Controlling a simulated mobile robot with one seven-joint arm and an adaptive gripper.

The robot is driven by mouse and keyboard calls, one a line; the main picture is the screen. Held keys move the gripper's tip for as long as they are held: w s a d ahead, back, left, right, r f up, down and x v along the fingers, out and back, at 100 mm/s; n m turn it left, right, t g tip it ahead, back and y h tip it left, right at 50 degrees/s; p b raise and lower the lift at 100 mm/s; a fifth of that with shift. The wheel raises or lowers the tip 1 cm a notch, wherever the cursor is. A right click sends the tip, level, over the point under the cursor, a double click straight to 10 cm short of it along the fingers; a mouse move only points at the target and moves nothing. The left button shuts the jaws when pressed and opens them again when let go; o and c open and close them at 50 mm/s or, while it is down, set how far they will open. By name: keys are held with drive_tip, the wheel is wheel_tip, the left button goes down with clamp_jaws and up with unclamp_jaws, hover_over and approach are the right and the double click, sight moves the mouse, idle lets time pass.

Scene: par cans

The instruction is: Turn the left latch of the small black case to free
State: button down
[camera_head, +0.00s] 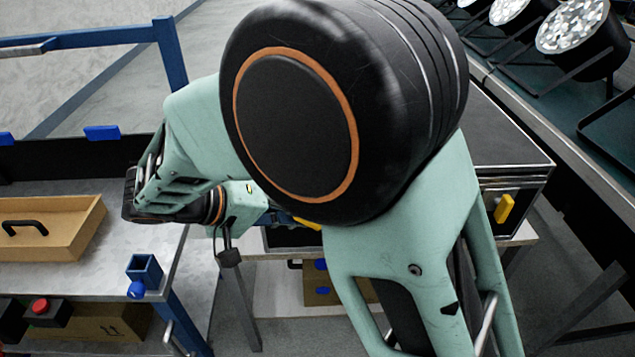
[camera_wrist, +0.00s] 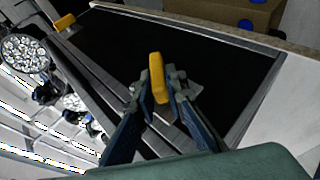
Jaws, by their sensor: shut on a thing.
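The small black case (camera_head: 500,140) stands at the right of the head view, its left front mostly hidden behind my arm. It fills much of the wrist view (camera_wrist: 220,62). In the wrist view my gripper (camera_wrist: 158,90) is shut on a yellow latch (camera_wrist: 157,72), with a blue-grey finger on each side. This left latch also shows as a small yellow strip in the head view (camera_head: 307,223), beside my arm. The other yellow latch (camera_head: 503,208) is on the front right of the case and shows at the upper left of the wrist view (camera_wrist: 64,22).
Par cans (camera_head: 580,35) stand on a rack behind the case at the upper right. A bench at the left holds a wooden tray (camera_head: 50,228) with a black handle.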

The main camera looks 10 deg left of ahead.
drive_tip(key=t+h, duration=0.1)
drive_tip(key=h, duration=0.1)
drive_tip(key=n+h, duration=0.1)
drive_tip(key=h, duration=0.1)
drive_tip(key=shift+a+f+t, duration=0.2)
drive_tip(key=shift+f+t, duration=0.15)
drive_tip(key=shift+t, duration=0.05)
drive_tip(key=shift+f+n+t+h, duration=0.15)
drive_tip(key=shift+n+t+h, duration=0.55)
drive_tip(key=shift+h, duration=0.5)
drive_tip(key=shift+b, duration=0.3)
drive_tip(key=shift+d, duration=0.1)
drive_tip(key=c, duration=2)
unclamp_jaws()
drive_tip(key=shift+o, duration=0.2)
drive_tip(key=v, duration=1.2)
drive_tip(key=shift+f, duration=0.2)
